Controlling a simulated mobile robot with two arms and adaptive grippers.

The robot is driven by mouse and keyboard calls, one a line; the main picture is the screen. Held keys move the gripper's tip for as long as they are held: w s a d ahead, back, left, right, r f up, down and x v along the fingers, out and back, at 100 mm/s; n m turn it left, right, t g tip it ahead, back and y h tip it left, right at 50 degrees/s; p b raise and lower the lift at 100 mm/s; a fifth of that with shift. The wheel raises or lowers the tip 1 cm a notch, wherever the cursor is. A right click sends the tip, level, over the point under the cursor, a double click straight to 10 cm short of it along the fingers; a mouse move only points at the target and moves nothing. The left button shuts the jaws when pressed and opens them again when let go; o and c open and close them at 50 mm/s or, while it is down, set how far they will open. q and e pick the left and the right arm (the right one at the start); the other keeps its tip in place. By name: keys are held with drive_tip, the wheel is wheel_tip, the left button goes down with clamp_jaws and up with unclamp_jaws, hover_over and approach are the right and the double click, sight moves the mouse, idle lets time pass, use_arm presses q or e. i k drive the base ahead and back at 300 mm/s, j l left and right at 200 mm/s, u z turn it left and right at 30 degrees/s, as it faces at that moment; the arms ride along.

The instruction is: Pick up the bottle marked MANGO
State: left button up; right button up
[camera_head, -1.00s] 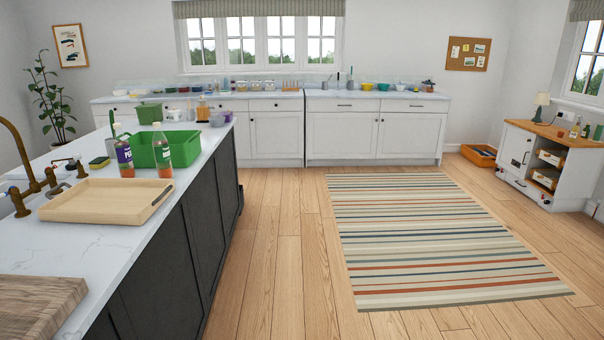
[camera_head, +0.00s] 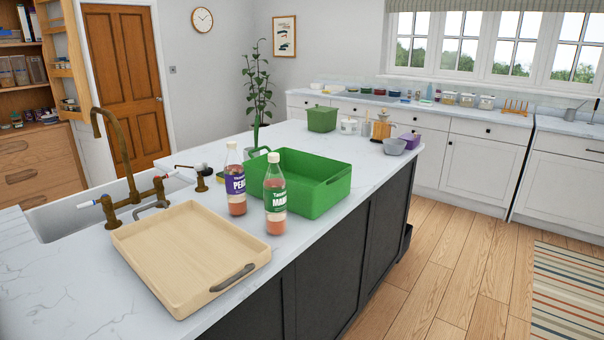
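The bottle marked MANGO (camera_head: 275,196) stands upright on the white island worktop. It has a white cap, a green label reading "MAN..." and pinkish-orange contents. A similar bottle with a purple label reading "PE..." (camera_head: 235,184) stands just to its left and slightly behind. A green bin (camera_head: 325,192) is right behind the MANGO bottle, and a wooden tray (camera_head: 190,257) lies in front and to the left of it. Neither of my grippers is in view.
The island worktop (camera_head: 60,290) has a sink and brass tap (camera_head: 122,165) at left. Wooden floor (camera_head: 450,265) is clear right of the island.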

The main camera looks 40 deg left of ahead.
sight(274, 182)
drive_tip(key=i+l+z, duration=0.1)
drive_tip(key=i+z, duration=0.2)
drive_tip(key=i, duration=0.75)
drive_tip(key=i+j+z, duration=0.25)
drive_tip(key=i, duration=0.8)
drive_tip(key=u, duration=0.45)
drive_tip(key=i+l+u, duration=0.1)
drive_tip(key=u, duration=0.8)
drive_tip(key=l+u, duration=0.1)
drive_tip(key=u, duration=0.35)
drive_tip(key=l+u, duration=0.1)
drive_tip(key=u, duration=0.3)
drive_tip(key=i, duration=0.05)
